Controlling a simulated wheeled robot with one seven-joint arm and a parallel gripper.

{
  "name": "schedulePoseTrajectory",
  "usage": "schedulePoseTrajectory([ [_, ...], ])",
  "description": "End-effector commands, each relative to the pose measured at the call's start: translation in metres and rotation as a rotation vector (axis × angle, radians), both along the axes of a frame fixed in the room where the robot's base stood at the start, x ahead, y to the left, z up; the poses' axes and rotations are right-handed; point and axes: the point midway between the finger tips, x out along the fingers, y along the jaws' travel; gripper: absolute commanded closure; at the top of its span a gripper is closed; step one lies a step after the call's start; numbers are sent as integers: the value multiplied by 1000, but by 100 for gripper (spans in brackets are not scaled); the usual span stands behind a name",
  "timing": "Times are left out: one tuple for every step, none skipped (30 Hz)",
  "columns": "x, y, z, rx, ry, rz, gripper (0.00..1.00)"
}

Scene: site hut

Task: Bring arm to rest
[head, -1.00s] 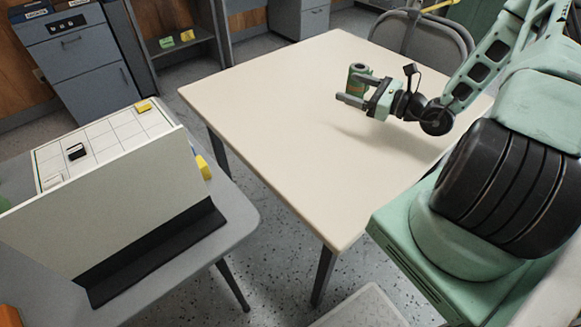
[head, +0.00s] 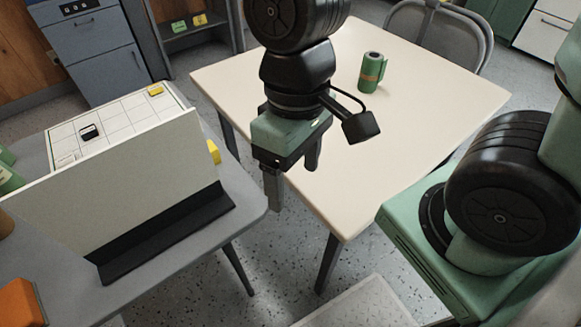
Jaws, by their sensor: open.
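My gripper (head: 293,188) hangs in the middle of the head view, pointing down. Its two fingers are apart with nothing between them. It is in front of the near left edge of the cream table, closer to the camera than the green cylinder. My arm's dark wrist joints (head: 298,65) rise above it and run out of the top of the view.
A grey table (head: 190,262) at the left bears an upright cream panel (head: 120,195) on a black foot. Behind the panel lies a white gridded board (head: 115,127) with a black piece (head: 90,132) and a yellow piece (head: 156,90). A folding chair (head: 440,30) stands behind the cream table.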

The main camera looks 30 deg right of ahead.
Motion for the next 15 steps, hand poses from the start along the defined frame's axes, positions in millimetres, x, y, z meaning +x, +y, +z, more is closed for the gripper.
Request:
schedulePoseTrajectory([
  [-3,5,5,-7,-56,73,26],
  [-4,6,7,-10,-79,105,26],
  [-5,8,9,-14,-106,139,26],
  [-5,9,10,-16,-120,158,26],
  [-5,9,11,-17,-133,171,26],
  [-6,10,12,-18,-144,185,26],
  [-6,10,13,-19,-148,192,26],
  [-5,10,13,-19,-151,193,26],
  [-5,10,13,-19,-151,194,26],
  [-5,10,13,-19,-151,194,26],
  [-5,10,13,-20,-150,194,26],
  [-5,10,13,-19,-149,193,26],
  [-5,10,13,-19,-149,193,26],
  [-5,10,13,-19,-149,193,26],
  [-5,10,13,-19,-149,192,26],
])
